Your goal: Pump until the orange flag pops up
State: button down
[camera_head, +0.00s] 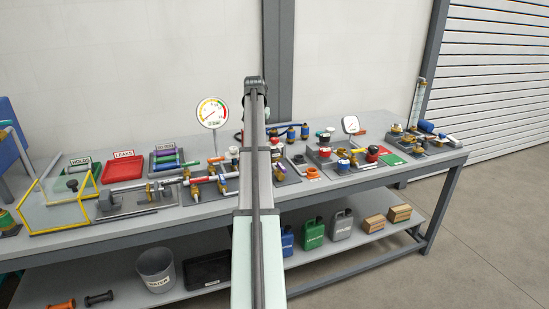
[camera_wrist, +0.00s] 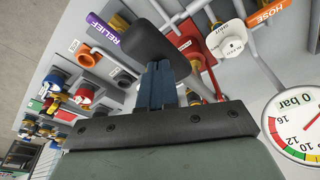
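In the head view my gripper (camera_head: 254,88) shows only as a dark end at the top of my raised arm, in front of the bench's middle. In the wrist view my gripper (camera_wrist: 158,62) shows blue finger parts and a dark block at their end; I cannot tell whether it is shut or holds anything. A round dial gauge (camera_wrist: 294,125) reads "0 bar" at the right of the wrist view; a large dial (camera_head: 212,113) stands on the bench in the head view. No raised orange flag can be made out. The pump handle is hidden or cannot be picked out.
The wrist view shows a purple RELIEF tag (camera_wrist: 104,28), a white BLEED tag (camera_wrist: 231,39), an orange HOSE tag (camera_wrist: 268,12) and a red valve part (camera_wrist: 190,36). A yellow-edged clear box (camera_head: 60,205) and a red tray (camera_head: 124,170) stand left on the crowded bench (camera_head: 350,189).

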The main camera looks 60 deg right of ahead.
jog(key=shift+f, duration=2.95)
jog(key=shift+r, duration=0.1)
jog(key=shift+r, duration=4.35)
jog(key=shift+f, duration=0.1)
jog(key=shift+f, duration=4.3)
jog(key=shift+r, duration=4.45)
